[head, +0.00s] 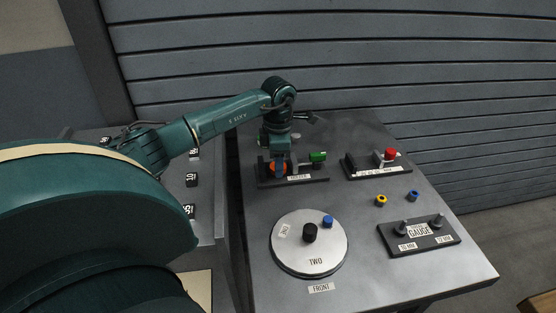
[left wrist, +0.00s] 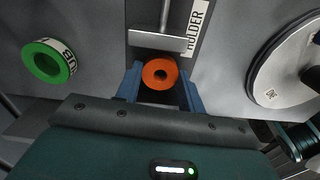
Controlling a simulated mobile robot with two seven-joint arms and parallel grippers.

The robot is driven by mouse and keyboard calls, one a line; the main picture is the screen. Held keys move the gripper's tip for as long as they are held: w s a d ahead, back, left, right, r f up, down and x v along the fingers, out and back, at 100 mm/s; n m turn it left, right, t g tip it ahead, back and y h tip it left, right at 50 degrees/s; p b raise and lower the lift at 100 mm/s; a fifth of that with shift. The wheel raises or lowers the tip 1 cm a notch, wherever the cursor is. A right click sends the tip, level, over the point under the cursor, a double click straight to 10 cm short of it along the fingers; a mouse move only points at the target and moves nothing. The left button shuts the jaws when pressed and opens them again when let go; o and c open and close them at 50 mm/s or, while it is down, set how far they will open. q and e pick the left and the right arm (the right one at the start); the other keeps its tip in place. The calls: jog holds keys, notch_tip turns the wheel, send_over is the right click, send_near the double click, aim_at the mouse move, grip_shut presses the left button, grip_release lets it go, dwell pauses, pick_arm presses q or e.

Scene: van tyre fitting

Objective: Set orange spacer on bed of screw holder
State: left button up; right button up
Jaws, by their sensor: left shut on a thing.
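The orange spacer (head: 270,168) is a ring with a hole. In the left wrist view it (left wrist: 148,75) sits between the two blue fingers of my left gripper (left wrist: 160,86), which is shut on it. In the head view my left gripper (head: 279,166) points down at the left part of the screw holder (head: 312,180), a dark base with a green part (head: 317,157) at its right end. In the left wrist view a grey pad on a rod (left wrist: 158,40) is just beyond the spacer. I cannot tell whether the spacer touches the bed. My right gripper is not shown.
A round turntable (head: 290,256) lies in front of the holder. A red-knobbed fixture (head: 391,154), a yellow ring (head: 381,201), a blue ring (head: 413,196) and a two-post gauge (head: 420,232) are to the right.

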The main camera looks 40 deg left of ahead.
pick_arm(q)
jog(key=shift+f, duration=0.15)
jog(key=shift+f, duration=0.15)
jog(key=o, duration=1)
notch_tip(320, 180, up, 12)
jog(key=shift+r+b, duration=0.2)
jog(key=shift+b, duration=0.35)
